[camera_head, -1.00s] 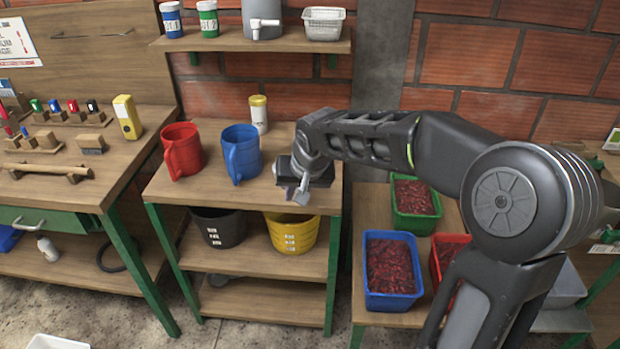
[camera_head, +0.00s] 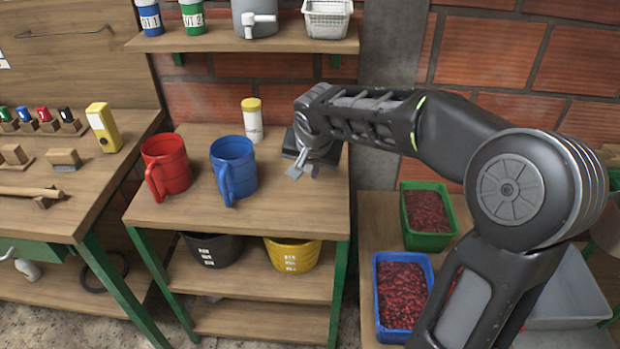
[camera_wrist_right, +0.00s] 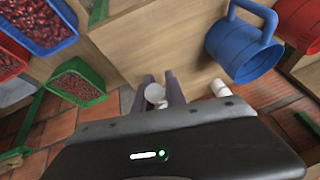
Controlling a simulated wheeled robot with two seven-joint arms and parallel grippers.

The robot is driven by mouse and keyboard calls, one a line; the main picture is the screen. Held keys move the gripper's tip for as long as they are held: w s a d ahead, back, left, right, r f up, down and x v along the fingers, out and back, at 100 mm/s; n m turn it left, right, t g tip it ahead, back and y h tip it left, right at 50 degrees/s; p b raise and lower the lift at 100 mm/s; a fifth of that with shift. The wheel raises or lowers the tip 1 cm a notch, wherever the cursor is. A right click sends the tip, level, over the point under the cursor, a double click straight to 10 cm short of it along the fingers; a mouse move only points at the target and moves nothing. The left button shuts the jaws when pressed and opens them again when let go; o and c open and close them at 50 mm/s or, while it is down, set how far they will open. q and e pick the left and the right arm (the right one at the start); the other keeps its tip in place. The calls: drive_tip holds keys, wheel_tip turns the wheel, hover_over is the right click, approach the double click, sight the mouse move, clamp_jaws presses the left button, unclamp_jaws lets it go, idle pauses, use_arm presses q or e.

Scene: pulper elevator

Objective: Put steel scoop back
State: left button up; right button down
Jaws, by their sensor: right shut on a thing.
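My right gripper (camera_head: 305,168) is above the right part of the middle wooden table (camera_head: 272,212), to the right of the blue mug. In the right wrist view its two fingers (camera_wrist_right: 160,92) are close together on a small, pale, round-ended piece (camera_wrist_right: 155,93), which I take to be part of the steel scoop. The rest of the scoop is hidden or too small to make out. I cannot tell whether the held piece touches the table. My left gripper is not in view.
A blue mug (camera_head: 234,166), a red mug (camera_head: 167,163) and a yellow-lidded container (camera_head: 252,118) stand on the middle table. A shelf (camera_head: 240,41) hangs above. Blue (camera_head: 380,322) and green (camera_head: 430,240) crates of red fruit are at right. The tabletop front is clear.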

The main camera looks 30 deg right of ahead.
drive_tip(key=shift+s+a+r, duration=0.1)
drive_tip(key=shift+s+r, duration=0.15)
drive_tip(key=shift+s, duration=0.05)
wheel_tip(320, 180, down, 6)
drive_tip(key=shift+f, duration=0.2)
drive_tip(key=shift+w, duration=0.1)
drive_tip(key=shift+f, duration=1.9)
drive_tip(key=shift+f, duration=0.15)
drive_tip(key=c, duration=1.4)
unclamp_jaws()
drive_tip(key=shift+o, duration=0.2)
